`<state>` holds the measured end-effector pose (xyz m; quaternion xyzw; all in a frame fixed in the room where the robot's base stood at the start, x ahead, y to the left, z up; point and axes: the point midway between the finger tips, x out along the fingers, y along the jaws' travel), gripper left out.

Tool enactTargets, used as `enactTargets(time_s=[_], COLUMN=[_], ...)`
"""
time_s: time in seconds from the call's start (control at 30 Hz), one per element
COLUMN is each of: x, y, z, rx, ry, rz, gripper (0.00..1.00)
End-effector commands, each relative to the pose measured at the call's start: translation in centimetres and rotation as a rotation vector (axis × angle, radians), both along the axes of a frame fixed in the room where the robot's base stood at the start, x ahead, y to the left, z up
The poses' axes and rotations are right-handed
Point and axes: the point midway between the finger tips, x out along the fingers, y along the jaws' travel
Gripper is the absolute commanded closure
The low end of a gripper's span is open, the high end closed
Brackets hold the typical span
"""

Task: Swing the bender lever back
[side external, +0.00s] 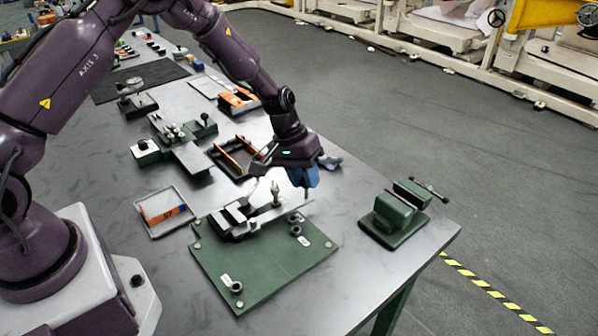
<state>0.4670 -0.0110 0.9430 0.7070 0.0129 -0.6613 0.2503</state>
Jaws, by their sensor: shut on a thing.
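The bender (236,218) is a dark and grey metal device bolted on a green base plate (252,272) at the front of the table. Its lever (278,213) is a flat grey bar reaching out to the right, to below my gripper. My gripper (305,184) has blue fingers and points down over the lever's right end. It is shut on what looks like the lever's handle, mostly hidden between the fingers. An upright pointed metal post (275,192) stands just left of the fingers.
A green vise (398,215) stands at the right. Small round fittings (296,230) sit on the plate's right side. A grey tray (146,222) with an orange and blue item lies at the left. Another tray (222,160) and green tools (147,152) stand behind. The front right tabletop is clear.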

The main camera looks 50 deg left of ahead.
Motion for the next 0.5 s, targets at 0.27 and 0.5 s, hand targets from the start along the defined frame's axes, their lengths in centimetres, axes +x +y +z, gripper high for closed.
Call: enactTargets(time_s=[0.27,0.5], x=[-0.7,-2.3], y=[-4.1,-7.5], z=[0.1,0.1], rx=[-0.001,-0.001], ry=[-0.001,0.0], rz=[-0.244,-0.474], gripper=[1.0,1.0])
